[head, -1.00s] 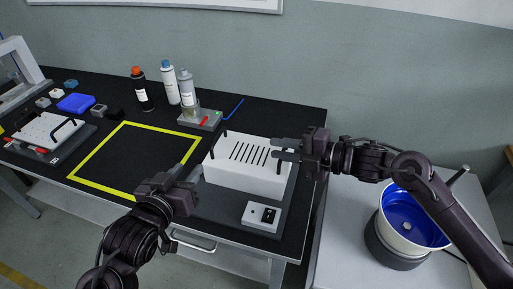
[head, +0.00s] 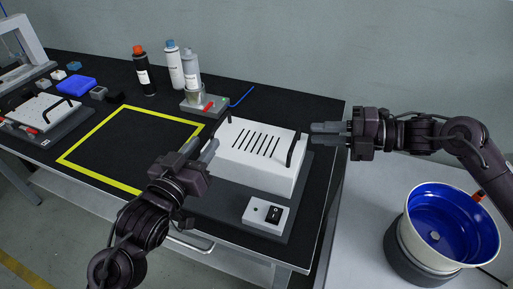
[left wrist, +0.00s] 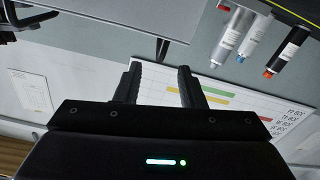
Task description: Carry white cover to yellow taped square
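The white cover (head: 250,163) is a box with dark slots in its top and a black handle at each end. It sits on a dark grey base at the table's right part. My left gripper (head: 202,148) is at the cover's left side, with its fingers apart and nothing between them; the left wrist view also shows the open fingers (left wrist: 160,70). My right gripper (head: 318,133) is just right of the cover's right handle (head: 291,151), apart from it in the picture, with its fingers parted and empty. The yellow taped square (head: 98,177) is empty, left of the cover.
A switch box (head: 266,213) stands in front of the cover. Several bottles (head: 175,65) and a small grey fixture (head: 203,105) stand behind. A white plate fixture (head: 42,112) is at the left. A blue-lined bowl (head: 440,225) stands at the right.

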